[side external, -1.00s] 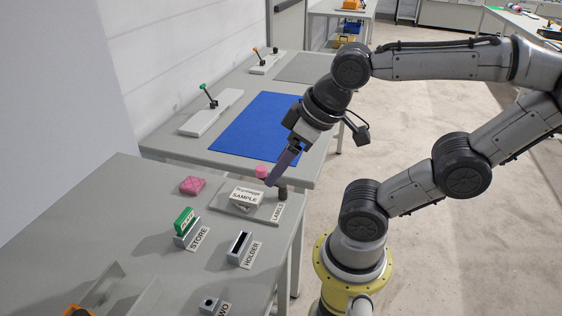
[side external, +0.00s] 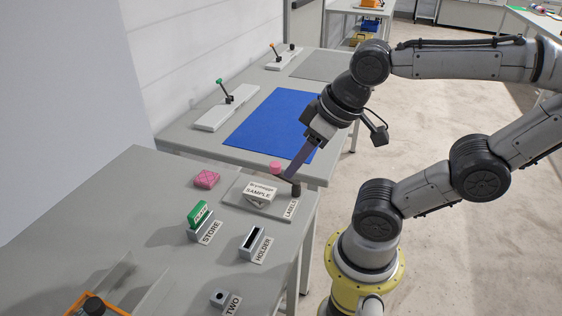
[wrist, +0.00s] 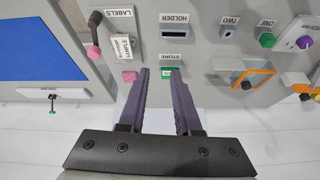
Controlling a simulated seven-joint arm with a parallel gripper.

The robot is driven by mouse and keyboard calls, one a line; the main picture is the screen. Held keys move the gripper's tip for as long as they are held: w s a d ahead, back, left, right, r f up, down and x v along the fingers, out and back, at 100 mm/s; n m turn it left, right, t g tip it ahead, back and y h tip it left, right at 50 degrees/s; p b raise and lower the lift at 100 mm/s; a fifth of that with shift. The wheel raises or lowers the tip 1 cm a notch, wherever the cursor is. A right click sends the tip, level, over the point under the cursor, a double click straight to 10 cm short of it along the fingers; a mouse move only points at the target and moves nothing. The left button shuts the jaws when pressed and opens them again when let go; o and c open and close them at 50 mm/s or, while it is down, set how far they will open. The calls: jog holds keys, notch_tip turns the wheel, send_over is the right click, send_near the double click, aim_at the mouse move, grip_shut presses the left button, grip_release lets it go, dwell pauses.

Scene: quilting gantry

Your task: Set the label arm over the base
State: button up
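The label arm is a short dark bar with a pink knob (side external: 275,167), pivoted on a dark post (side external: 296,188) at the LABELS plate (side external: 233,190). It points along the plate's edge, beside the white SAMPLE block (side external: 260,192), not above it. The wrist view shows the pink knob (wrist: 93,51) left of the SAMPLE block (wrist: 122,47). My gripper (side external: 287,177) overlaps the label arm in the side view. In the wrist view my gripper (wrist: 160,73) is open and empty, with its fingers right of the knob and apart from it.
A pink pad (side external: 206,179), a green block (side external: 197,212) in the STORE stand, and an empty HOLDER (side external: 252,238) share the bench. A TWO socket (side external: 219,296) and an orange frame (wrist: 252,80) stand farther along. A blue mat (side external: 262,130) lies on the neighbouring table.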

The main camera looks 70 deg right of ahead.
jog(key=r+m, duration=0.1)
jog(key=w+r, duration=0.1)
jog(key=m, duration=0.1)
jog(key=shift+w+a+r+m+g+y, duration=0.2)
jog(key=shift+w+r+m+g+y, duration=0.1)
jog(key=shift+r, duration=0.1)
grip_shut()
jog(key=w+d+m+g+y, duration=0.1)
jog(key=w+d+m+g, duration=0.2)
jog(key=w+d+m, duration=0.75)
jog(key=s+d+f+m+y, duration=0.1)
jog(key=d+f+m, duration=0.2)
jog(key=d, duration=0.6)
jog(key=s+d+f+m+y, duration=0.1)
jog(key=d+f+m, duration=0.3)
jog(key=d, duration=0.5)
jog(key=shift+s+d+f+g+y, duration=0.35)
jog(key=shift+s+f, duration=0.35)
jog(key=shift+f, duration=0.2)
